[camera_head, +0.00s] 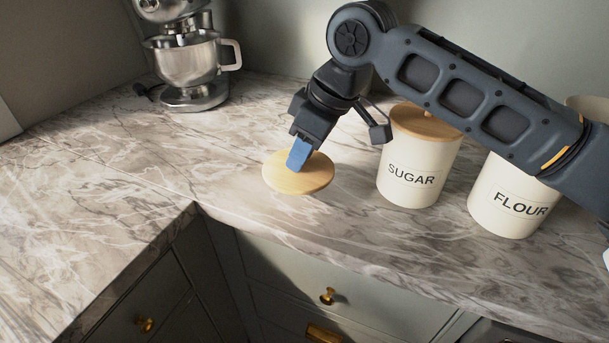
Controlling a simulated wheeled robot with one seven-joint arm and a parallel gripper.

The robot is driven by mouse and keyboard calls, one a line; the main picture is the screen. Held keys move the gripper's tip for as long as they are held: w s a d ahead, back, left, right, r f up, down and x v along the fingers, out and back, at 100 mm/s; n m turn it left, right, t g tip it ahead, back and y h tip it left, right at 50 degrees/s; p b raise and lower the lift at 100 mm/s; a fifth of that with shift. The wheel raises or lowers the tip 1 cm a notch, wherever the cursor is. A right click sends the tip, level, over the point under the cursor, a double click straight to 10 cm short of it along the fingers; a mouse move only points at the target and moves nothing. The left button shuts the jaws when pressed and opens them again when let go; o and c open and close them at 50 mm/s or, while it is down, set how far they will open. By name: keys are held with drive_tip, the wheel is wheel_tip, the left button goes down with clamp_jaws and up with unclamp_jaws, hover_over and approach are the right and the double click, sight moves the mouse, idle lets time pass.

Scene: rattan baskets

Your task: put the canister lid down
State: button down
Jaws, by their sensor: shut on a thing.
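The canister lid (298,180) is a round, light wooden disc over the marble counter, left of the SUGAR canister. It looks roughly level and close to the counter; I cannot tell whether it touches. My gripper (298,163) comes down on it from above, with blue fingertips shut at the lid's middle. The fingers hide the part they hold. The SUGAR canister (415,178) is cream and has its own wooden lid on. The FLOUR canister (507,200) stands to its right, its top hidden behind my arm.
A steel stand mixer (187,62) stands at the back left. The marble counter (130,160) is clear to the left of the lid. The counter's front edge, above grey drawers (320,290), runs close in front of the lid. Another pale container (590,106) shows partly behind my arm.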

sight(308, 168)
drive_tip(key=shift+f, duration=2.8)
drive_tip(key=shift+f, duration=0.1)
drive_tip(key=c, duration=0.9)
unclamp_jaws()
drive_tip(key=v, duration=1.2)
drive_tip(key=shift+b, duration=0.35)
